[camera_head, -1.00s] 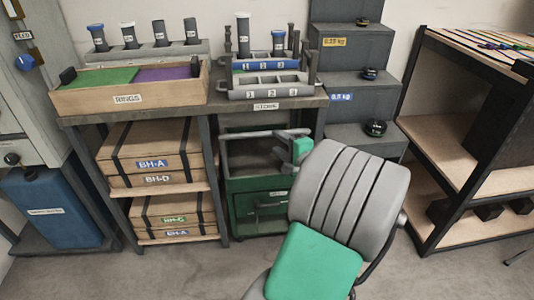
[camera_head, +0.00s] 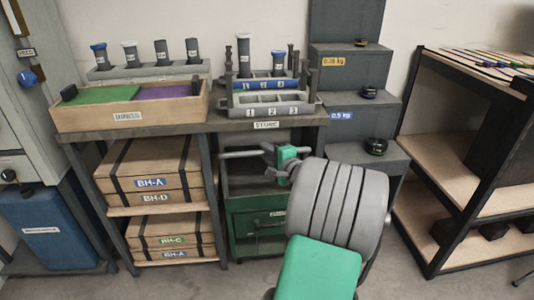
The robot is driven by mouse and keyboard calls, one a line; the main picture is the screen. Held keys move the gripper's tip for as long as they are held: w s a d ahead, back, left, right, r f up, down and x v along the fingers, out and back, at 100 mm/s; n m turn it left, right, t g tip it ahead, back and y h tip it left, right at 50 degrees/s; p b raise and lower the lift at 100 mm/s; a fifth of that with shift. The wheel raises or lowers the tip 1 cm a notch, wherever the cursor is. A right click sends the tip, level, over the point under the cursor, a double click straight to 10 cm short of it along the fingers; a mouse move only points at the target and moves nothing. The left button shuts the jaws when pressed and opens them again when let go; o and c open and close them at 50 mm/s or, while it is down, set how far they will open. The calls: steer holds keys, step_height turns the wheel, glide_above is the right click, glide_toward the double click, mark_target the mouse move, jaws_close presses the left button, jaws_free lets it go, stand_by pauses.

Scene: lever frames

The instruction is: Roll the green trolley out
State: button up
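The green trolley (camera_head: 243,219) stands under the right part of the workbench, with an open dark top and a panel with a handle below. Its grey push bar (camera_head: 240,154) runs across the top front. My gripper (camera_head: 268,154) is at the right part of this bar, with its dark fingers over or against it. Whether the fingers close around the bar cannot be told at this size. My grey and green arm hides the trolley's lower right part.
The workbench (camera_head: 190,127) holds a tray and racks above the trolley. Strapped wooden boxes (camera_head: 150,183) fill the shelves to its left. Dark stepped blocks (camera_head: 345,100) stand behind on the right. An open wooden shelf (camera_head: 440,165) stands at far right. The floor in front looks clear.

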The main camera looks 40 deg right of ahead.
jaws_close()
stand_by(1.0)
